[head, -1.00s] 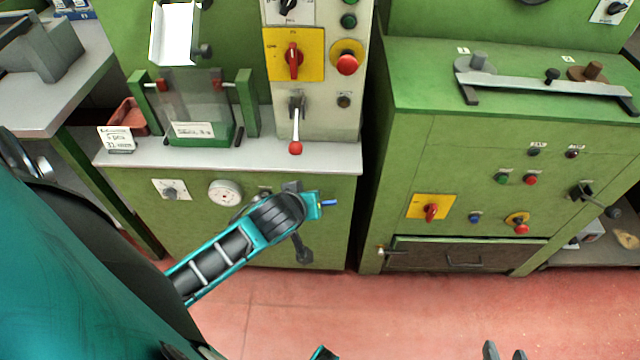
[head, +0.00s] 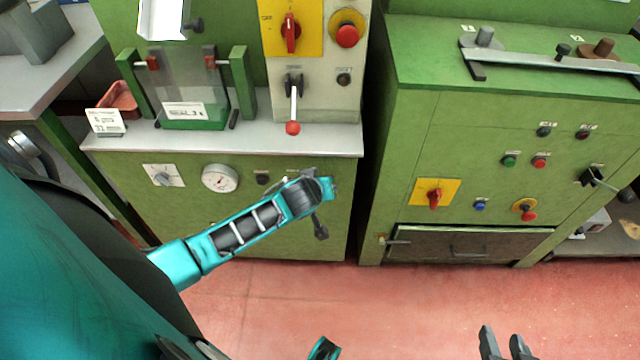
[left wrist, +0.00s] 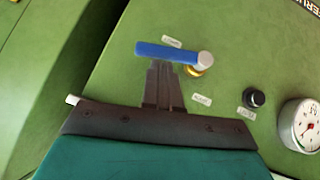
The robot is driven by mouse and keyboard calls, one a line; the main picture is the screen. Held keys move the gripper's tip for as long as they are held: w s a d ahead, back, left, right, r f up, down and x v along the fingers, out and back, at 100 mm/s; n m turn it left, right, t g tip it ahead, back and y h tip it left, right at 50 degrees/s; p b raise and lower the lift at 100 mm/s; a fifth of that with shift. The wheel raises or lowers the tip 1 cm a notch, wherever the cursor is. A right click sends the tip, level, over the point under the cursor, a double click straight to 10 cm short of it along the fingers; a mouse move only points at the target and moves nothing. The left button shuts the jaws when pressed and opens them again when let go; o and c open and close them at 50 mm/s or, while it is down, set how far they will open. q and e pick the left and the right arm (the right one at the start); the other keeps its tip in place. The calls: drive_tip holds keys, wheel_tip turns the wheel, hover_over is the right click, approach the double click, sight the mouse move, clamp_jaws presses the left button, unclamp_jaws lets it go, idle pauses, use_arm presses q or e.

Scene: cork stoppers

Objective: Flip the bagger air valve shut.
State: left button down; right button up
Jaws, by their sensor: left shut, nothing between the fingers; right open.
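The bagger air valve has a blue lever handle (left wrist: 168,51) with a grey pivot end and a brass fitting, on the green front panel in the left wrist view. The handle lies roughly level there, reaching left from its pivot. My left gripper (left wrist: 160,68) is shut and empty, its fingertips at the handle's lower edge in that view; I cannot tell whether they touch. In the head view my left arm hides the valve and the left fingertips. My right gripper (head: 504,340) is open and empty, low over the floor, far from the valve.
The bagger panel carries a pressure gauge (head: 220,178), also in the left wrist view (left wrist: 301,125), and a black knob (left wrist: 254,98). A red-knobbed lever (head: 293,112) stands above the grey shelf (head: 330,138). A second green cabinet (head: 480,150) stands right. Red floor in front is clear.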

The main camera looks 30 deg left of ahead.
use_arm(q)
drive_tip(key=shift+d+f, duration=0.1)
use_arm(e)
drive_tip(key=shift+s+f, duration=0.1)
drive_tip(key=shift+s, duration=0.05)
use_arm(q)
drive_tip(key=shift+w+d+f+m+g+y+p, duration=0.2)
drive_tip(key=shift+d+f+m+g+y, duration=0.1)
drive_tip(key=shift+f+y, duration=0.1)
drive_tip(key=shift+w+d+f+m+g+y+p, duration=0.15)
drive_tip(key=shift+d+f+m+g+y+p, duration=0.1)
drive_tip(key=shift+f+y, duration=0.1)
use_arm(e)
drive_tip(key=shift+d+r, duration=0.1)
drive_tip(key=shift+r, duration=0.2)
use_arm(q)
drive_tip(key=shift+r, duration=0.1)
